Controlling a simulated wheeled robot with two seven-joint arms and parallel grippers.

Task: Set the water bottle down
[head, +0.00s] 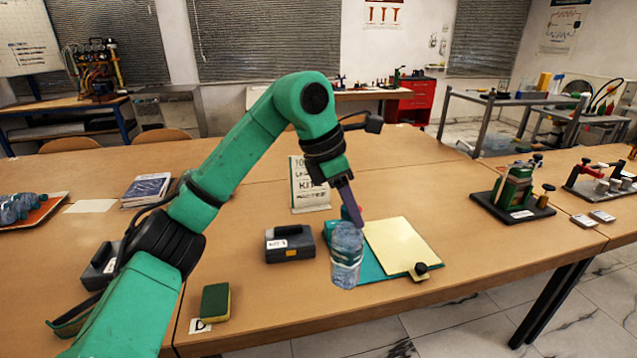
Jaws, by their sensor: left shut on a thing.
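My right gripper is not in the head view.
The clipboard (372,274) carries yellowish paper. A dark grey case (290,244) stands left of the bottle, with a green sponge (215,303) nearer the front edge. A green gauge rig (512,190) stands to the right. Bare table (270,310) lies front-left of the bottle.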

